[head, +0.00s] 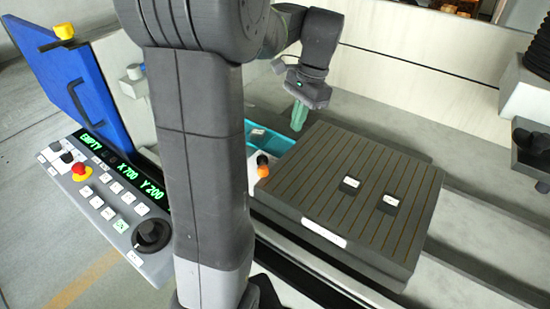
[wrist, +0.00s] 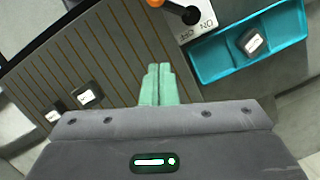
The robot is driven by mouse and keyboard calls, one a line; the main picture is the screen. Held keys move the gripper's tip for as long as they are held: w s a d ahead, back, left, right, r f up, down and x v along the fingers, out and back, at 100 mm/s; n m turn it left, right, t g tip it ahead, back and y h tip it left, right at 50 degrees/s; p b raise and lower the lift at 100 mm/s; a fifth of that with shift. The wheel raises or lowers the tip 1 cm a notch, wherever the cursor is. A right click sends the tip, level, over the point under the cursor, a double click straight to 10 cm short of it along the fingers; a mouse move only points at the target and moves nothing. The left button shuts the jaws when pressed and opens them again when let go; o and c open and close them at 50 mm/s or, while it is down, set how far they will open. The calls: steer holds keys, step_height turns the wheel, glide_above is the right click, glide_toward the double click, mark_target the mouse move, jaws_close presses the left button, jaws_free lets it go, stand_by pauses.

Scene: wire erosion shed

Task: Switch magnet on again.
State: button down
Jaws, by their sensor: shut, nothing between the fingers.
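The magnet is a dark grey block (head: 330,207) with brown stripes across its top; the striped top also fills the left of the wrist view (wrist: 100,55). Its switch is a black lever (wrist: 182,10) with an orange knob (head: 262,168) on a pale plate (wrist: 205,28) at the block's side. Letters are printed on the plate, and in the wrist view the lever points up and left, away from them. I cannot tell its setting for sure. My gripper (head: 298,117) has green fingers, shut and empty (wrist: 157,85), apart from the lever, above the block's back-left edge.
Two small dark blocks with white labels (head: 349,185) (head: 390,203) sit on the magnet. A teal tray (wrist: 225,58) beside the switch holds another labelled block (wrist: 252,41). A control panel (head: 120,195) reading EMPTY, X700, Y200 stands at left. A pale wall (head: 400,75) runs behind.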

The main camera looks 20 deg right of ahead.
mark_target(285, 165)
steer(key=shift+f, duration=0.1)
steer(key=b+x, duration=0.1)
steer(key=x, duration=0.9)
steer(key=shift+s+a, duration=0.1)
steer(key=shift+a, duration=0.9)
steer(key=shift+s+a, duration=0.15)
steer(key=shift+a, duration=0.85)
